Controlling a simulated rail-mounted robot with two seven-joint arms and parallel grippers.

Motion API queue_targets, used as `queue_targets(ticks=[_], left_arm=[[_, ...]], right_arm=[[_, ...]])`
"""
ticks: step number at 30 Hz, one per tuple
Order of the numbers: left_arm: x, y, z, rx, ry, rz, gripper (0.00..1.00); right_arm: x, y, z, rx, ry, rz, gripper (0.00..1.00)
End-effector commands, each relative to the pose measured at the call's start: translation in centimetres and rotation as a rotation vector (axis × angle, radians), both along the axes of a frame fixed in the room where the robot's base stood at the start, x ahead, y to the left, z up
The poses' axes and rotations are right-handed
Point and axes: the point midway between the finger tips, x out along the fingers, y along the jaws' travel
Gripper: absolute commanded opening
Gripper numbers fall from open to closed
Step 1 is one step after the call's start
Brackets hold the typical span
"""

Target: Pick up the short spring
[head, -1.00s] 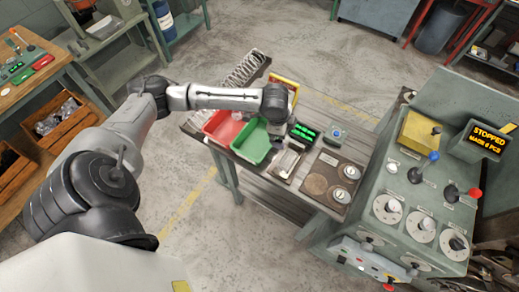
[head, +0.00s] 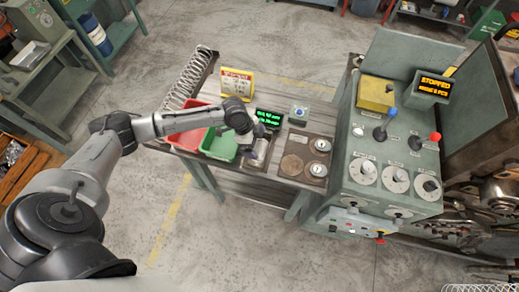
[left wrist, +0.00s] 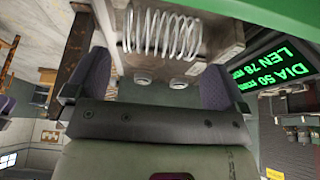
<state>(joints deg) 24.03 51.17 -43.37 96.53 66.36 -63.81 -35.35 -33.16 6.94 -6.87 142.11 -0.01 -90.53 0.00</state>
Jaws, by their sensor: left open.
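The short spring (left wrist: 160,33) is a bright wire coil. In the left wrist view it lies crosswise at the top, on a metal tray or holder (left wrist: 225,30), beyond my fingers. My left gripper (left wrist: 147,88) is open, with dark pads at left and right and nothing between them. In the head view my left gripper (head: 250,138) hangs over the bench beside the green bin (head: 222,148). It largely covers the metal tray (head: 260,153) there, so I cannot make out the short spring in that view. My right gripper is not in view.
A red bin (head: 184,139) stands left of the green one. A long spring (head: 190,80) lies at the bench's back left. A yellow-framed sign (head: 237,84), a green-lit display (head: 268,118) and round gauges (head: 318,170) are close by. The coiler's control panel (head: 385,150) stands right.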

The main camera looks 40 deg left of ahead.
Motion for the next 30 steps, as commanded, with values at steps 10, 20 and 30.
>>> queue_targets(ticks=[10,20,30], left_arm=[[0.4,-1.0,-2.5,0.0,0.002,0.0,1.0],[0.9,-1.9,-5.2,0.002,0.001,-0.001,1.0],[0.9,-1.9,-5.2,0.002,0.001,0.0,0.9]], right_arm=[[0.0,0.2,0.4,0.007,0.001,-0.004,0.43],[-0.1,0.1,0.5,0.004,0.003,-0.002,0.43],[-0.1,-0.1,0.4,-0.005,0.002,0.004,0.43]])
